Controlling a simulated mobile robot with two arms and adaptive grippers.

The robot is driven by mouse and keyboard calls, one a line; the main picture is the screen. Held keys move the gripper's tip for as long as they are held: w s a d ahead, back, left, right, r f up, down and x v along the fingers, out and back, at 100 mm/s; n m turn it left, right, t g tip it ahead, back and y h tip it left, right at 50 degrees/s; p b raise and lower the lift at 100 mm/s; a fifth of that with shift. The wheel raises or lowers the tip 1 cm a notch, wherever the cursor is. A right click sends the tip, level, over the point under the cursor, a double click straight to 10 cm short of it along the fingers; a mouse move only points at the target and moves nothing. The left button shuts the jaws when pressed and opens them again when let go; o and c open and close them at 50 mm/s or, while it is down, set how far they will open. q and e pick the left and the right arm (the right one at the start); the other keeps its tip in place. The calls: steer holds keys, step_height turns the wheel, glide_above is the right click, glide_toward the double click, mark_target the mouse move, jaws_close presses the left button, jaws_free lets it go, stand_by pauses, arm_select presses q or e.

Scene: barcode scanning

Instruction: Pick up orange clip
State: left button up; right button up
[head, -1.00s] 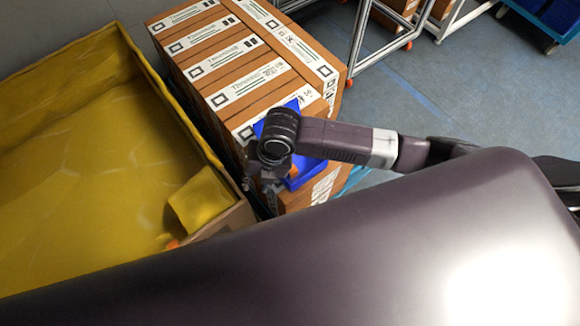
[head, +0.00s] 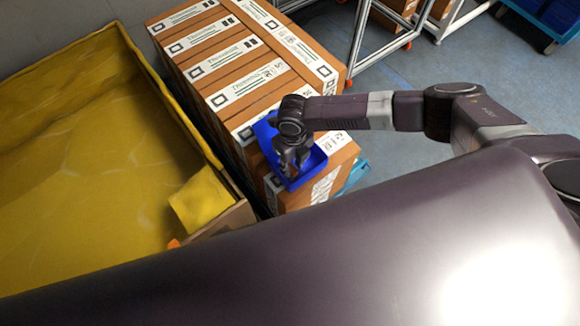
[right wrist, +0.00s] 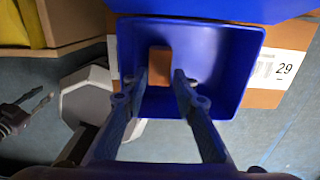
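The orange clip (right wrist: 159,60) shows in the right wrist view as a small orange-brown block inside a blue bin (right wrist: 225,60). In the head view the bin (head: 316,162) sits on the near end of the stacked cartons, and the clip is hidden behind my gripper. My right gripper (head: 289,166) points down into the bin. In the right wrist view its two fingers (right wrist: 160,80) are apart, one on each side of the clip; I cannot tell whether they touch it. My left gripper (right wrist: 37,98) shows at the left of the right wrist view with its fingers apart and empty.
Brown cartons (head: 215,45) with white labels form the stack under the bin. A large yellow-lined box (head: 80,150) stands to the left of it. White metal frames (head: 362,35) stand behind. The blue-grey floor (head: 450,85) at the right is mostly clear.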

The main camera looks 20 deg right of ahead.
steer(key=shift+f, duration=0.8)
steer(key=shift+c, duration=0.6)
steer(key=c, duration=0.4)
steer(key=shift+r, duration=0.1)
